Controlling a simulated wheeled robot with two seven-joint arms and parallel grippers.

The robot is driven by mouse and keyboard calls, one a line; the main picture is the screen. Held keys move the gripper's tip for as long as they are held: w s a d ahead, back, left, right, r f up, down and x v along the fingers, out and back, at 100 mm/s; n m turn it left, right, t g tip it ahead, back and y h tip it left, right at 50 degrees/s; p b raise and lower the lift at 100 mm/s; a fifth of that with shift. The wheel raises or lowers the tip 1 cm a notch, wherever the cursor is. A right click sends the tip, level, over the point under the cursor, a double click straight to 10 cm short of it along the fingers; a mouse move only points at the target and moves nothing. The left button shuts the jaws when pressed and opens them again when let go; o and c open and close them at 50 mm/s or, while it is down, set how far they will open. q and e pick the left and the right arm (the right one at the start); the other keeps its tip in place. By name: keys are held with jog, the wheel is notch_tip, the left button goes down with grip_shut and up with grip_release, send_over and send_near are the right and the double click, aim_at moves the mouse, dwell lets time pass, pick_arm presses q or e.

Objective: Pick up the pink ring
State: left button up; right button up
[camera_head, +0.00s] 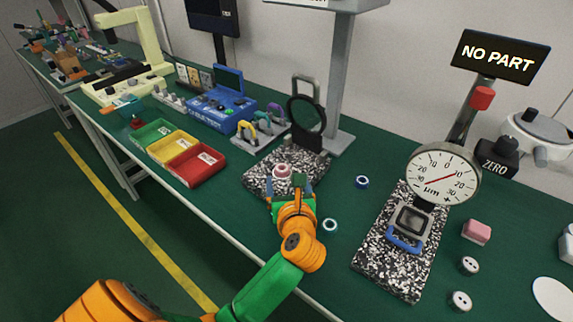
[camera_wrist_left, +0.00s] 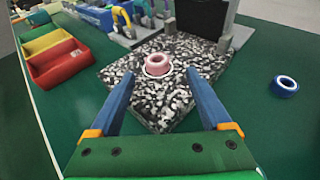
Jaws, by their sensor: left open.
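The pink ring (camera_head: 282,171) sits on a speckled black-and-white granite plate (camera_head: 257,188), in front of a black round-framed stand. In the left wrist view the pink ring (camera_wrist_left: 158,63) lies ahead, between the lines of the two blue fingers and beyond their middle. A white rim shows around its base. My left gripper (camera_head: 290,187) is open and empty, just in front of the ring on the near side of the plate. In the left wrist view my left gripper (camera_wrist_left: 158,88) has its fingers wide apart. My right gripper is not seen.
A blue ring (camera_head: 362,182) and a white-and-teal ring (camera_head: 330,225) lie on the green table. Red, yellow and green bins (camera_head: 196,168) stand left. A dial gauge (camera_head: 443,175) stands on another granite plate at right.

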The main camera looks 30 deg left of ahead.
aim_at(281, 166)
pick_arm(q)
jog(key=x, duration=0.5)
jog(key=shift+a+r, duration=0.2)
jog(key=shift+a, duration=0.05)
jog(key=shift+s, duration=0.15)
jog(key=shift+c, duration=0.3)
jog(key=shift+r, duration=0.1)
grip_shut()
jog(key=shift+r, duration=0.1)
